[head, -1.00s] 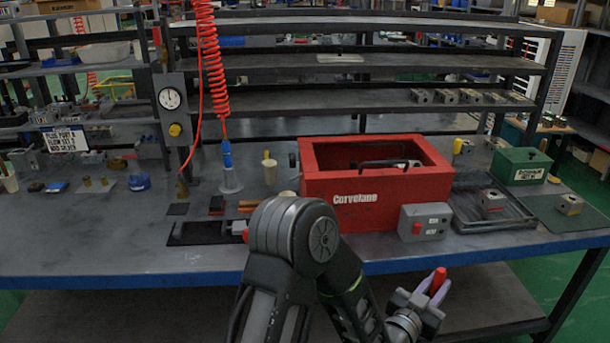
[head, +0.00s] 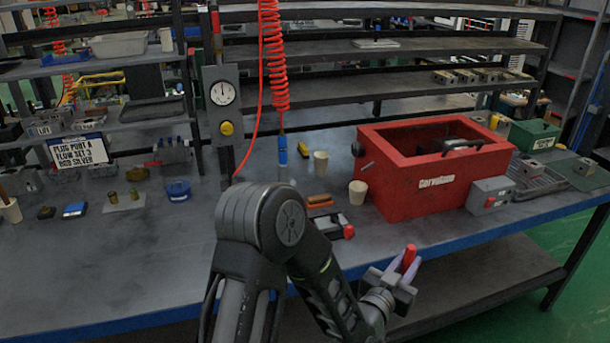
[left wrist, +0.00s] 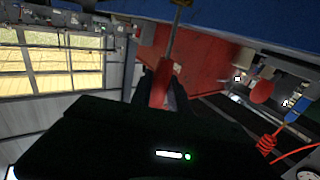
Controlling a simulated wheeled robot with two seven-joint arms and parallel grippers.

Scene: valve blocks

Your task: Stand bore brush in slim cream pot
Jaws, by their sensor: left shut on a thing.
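My left gripper (head: 402,272) is shut on the red handle of the bore brush (head: 409,257), in front of the bench's front edge. In the left wrist view the brush's red handle (left wrist: 161,86) sits between the fingers, and its thin metal rod runs to the top edge. The tip is barely in view. The farther one (head: 321,163) looks slimmer; the nearer one (head: 358,192) looks wider. Both are apart from the gripper. My right gripper is not in view.
A red box (head: 408,195) stands right of the pots, with a grey switch box (head: 490,194) at its front. An orange-brown block (head: 320,201) lies near the pots. A gauge post (head: 222,110) and coiled red hose (head: 273,60) rise behind. Another cream pot (head: 11,210) stands far left.

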